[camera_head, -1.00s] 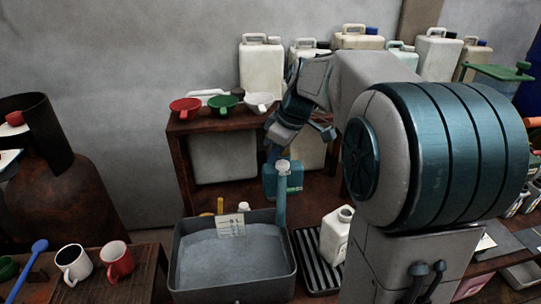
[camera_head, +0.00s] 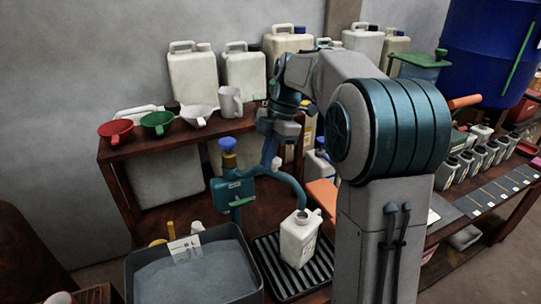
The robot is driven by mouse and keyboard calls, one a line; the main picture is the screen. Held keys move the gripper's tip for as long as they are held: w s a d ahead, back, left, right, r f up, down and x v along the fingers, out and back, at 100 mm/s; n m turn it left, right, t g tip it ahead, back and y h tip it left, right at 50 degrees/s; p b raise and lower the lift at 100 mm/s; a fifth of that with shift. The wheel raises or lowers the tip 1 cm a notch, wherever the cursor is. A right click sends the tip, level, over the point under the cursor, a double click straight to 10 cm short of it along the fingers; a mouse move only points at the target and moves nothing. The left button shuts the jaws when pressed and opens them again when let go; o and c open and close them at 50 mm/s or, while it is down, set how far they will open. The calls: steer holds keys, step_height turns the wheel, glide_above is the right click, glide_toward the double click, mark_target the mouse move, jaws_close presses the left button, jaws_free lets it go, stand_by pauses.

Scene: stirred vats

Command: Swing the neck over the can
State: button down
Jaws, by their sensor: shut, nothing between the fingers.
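The teal neck (camera_head: 285,178) curves out from the teal pump body (camera_head: 232,190), which has a blue cap on top. The neck arches to the right and its down-turned end is at the mouth of the white can (camera_head: 299,240), seemingly just above it. Whether the end is exactly centred over the opening I cannot tell. The can stands upright on a black ribbed drip tray (camera_head: 262,262). My gripper (camera_head: 269,158) points down just behind or at the neck's arch, shut and empty. Whether it touches the neck is not clear.
A grey basin (camera_head: 130,285) with a label card lies left of the drip tray. A brown shelf (camera_head: 140,150) behind carries red, green and white funnels and a white jug (camera_head: 231,102). Large white canisters (camera_head: 192,75) stand at the back. Small bottles line the right bench.

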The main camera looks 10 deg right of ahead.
steer(key=shift+w+d, duration=0.35)
steer(key=shift+d, duration=0.2)
steer(key=shift+d, duration=0.1)
steer(key=s+a, duration=0.2)
steer(key=a, duration=0.2)
steer(key=v, duration=1)
steer(key=shift+w, duration=0.2)
steer(key=shift+a, duration=0.1)
